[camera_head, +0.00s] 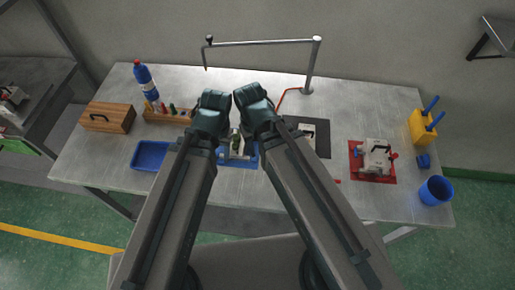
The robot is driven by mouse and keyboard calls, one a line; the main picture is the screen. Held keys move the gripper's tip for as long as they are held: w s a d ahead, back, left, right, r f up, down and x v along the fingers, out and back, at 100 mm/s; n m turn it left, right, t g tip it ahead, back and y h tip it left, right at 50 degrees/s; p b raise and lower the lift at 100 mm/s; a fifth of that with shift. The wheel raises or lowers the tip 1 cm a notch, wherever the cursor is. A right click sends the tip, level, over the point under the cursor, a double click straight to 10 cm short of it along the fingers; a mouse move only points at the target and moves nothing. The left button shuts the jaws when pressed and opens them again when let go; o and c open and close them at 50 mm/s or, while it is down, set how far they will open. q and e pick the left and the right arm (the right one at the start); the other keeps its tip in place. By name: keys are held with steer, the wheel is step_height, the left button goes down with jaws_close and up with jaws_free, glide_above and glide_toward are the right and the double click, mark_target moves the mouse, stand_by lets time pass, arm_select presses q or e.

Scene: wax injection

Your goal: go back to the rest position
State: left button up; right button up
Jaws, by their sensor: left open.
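My two arms reach up from the bottom of the head view, and their dark joints come close together over the middle of the table. My left gripper (237,148) shows in part as a small light metal piece between the arms, over a blue surface (252,158). It is open, and I see nothing held in it. A small green shape shows beside it, too small to make out. My right gripper is hidden behind my right arm.
On the metal table (95,150) are a wooden box (108,117), blue bottle (145,80), tool rack (167,115), blue tray (151,155), black mat (320,140), red mat with a device (376,158), yellow tool holder (423,127) and blue cup (436,190). A metal pole (312,70) stands behind.

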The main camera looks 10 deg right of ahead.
steer(key=shift+s+a+n, duration=0.3)
steer(key=shift+s+n, duration=0.05)
steer(key=shift+n, duration=0.25)
